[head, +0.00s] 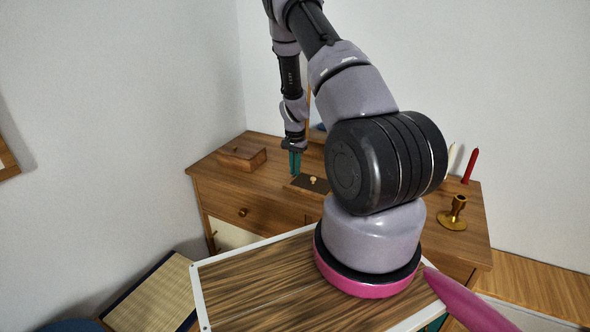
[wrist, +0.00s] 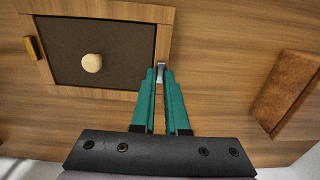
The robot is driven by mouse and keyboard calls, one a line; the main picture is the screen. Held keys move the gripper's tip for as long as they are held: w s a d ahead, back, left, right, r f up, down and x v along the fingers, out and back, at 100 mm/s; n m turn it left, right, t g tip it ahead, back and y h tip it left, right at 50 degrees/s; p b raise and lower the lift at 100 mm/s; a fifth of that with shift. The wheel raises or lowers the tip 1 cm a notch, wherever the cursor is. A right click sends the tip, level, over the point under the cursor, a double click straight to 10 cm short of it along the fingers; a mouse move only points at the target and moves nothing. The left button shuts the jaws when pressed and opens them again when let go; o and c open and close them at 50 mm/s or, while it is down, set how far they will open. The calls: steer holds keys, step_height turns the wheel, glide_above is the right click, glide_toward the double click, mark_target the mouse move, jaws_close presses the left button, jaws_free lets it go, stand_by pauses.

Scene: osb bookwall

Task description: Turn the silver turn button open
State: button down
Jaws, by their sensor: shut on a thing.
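The silver turn button (wrist: 161,70) shows as a small bright piece between my fingertips in the wrist view, at the right edge of a wooden frame. My gripper (wrist: 160,74), with teal fingers, is shut on it; the fingers hide part of it, so I cannot tell its exact angle. The frame surrounds a dark panel (wrist: 62,65) with a pale round knob (wrist: 92,63). The panel lies flat in the frame. In the head view my gripper (head: 295,163) points down at the dresser top, close to the dark panel (head: 301,182); the button is too small to see there.
A brass hinge (wrist: 31,48) sits at the frame's left side. A brown wooden box (head: 241,156) stands left of my gripper on the dresser (head: 215,178). A brass candlestick (head: 454,214) and a red candle (head: 470,165) stand at the right.

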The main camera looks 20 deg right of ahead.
steer(key=c, duration=0.9)
jaws_free()
step_height(320, 180, up, 11)
steer(key=shift+f, duration=0.1)
